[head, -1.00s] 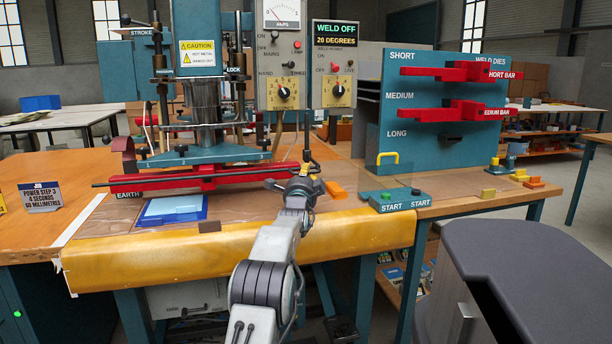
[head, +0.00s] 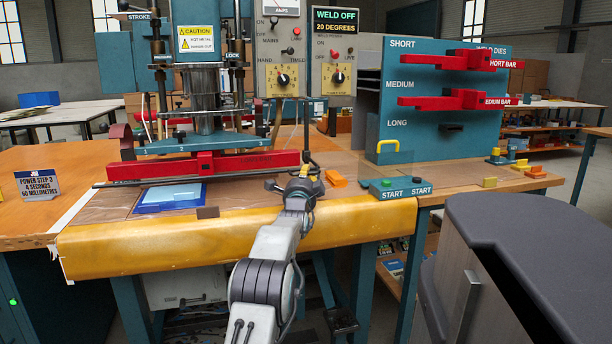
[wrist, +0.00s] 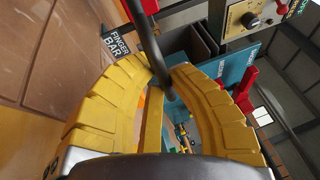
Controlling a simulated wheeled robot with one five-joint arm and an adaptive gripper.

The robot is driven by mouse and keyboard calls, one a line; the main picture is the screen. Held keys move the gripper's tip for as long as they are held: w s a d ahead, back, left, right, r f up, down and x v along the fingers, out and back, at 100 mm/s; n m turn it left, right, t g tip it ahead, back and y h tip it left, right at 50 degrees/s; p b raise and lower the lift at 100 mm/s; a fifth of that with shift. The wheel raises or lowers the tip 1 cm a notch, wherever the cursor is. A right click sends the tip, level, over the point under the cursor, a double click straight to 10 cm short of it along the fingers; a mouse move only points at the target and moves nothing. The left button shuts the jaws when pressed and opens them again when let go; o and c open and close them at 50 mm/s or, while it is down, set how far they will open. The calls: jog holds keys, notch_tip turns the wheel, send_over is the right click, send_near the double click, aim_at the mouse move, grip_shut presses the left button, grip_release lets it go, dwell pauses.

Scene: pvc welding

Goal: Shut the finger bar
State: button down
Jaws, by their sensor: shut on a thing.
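The finger bar is a thin dark rod (head: 97,186) running along the lower front edge of the red welding bar (head: 240,162), above the bench. At its right end a dark upright handle (head: 307,130) rises beside the red bar. My gripper (head: 309,170) is at the foot of this handle. In the wrist view, the yellow fingers of my gripper (wrist: 161,80) are closed around the dark handle (wrist: 147,40). A "FINGER BAR" label (wrist: 118,42) shows just left of it. The exact contact is partly hidden in the head view.
A blue tray (head: 170,198) lies on the bench below the bar. A dark grey cabinet (head: 530,240) is at lower right.

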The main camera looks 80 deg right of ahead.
jog(key=c, duration=1.2)
grip_release()
jog(key=shift+o, duration=0.2)
jog(key=shift+a, duration=0.15)
jog(key=a+f, duration=0.2)
jog(key=a, duration=0.9)
jog(key=shift+a, duration=0.25)
jog(key=shift+o, duration=0.2)
jog(key=shift+w, duration=0.1)
